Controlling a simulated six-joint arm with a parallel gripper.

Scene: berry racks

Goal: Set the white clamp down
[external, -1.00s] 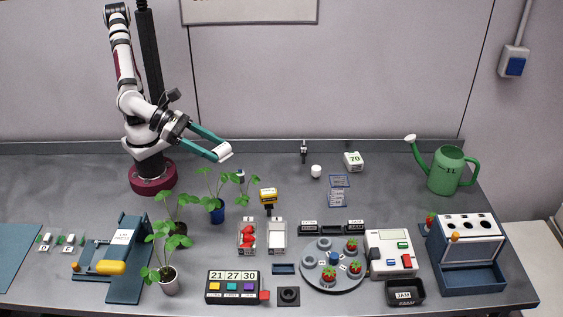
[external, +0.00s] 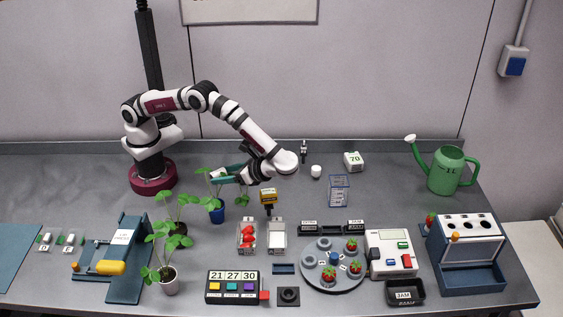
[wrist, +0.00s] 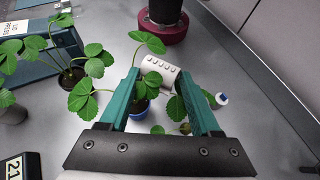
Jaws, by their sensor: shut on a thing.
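The white clamp is a small white block; in the wrist view it (wrist: 158,70) shows a row of dark marks on its face. My gripper (wrist: 161,80) is shut on it, with the teal fingers on either side. In the external view the gripper (external: 226,174) reaches leftward from the wrist, and the clamp (external: 217,173) is at its tips. The clamp is in the air near the top of the plant in the blue pot (external: 216,216). Part of the clamp is hidden by the fingers and leaves.
Several potted strawberry plants (external: 168,250) stand below and left of the gripper. The back-left bench is clear.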

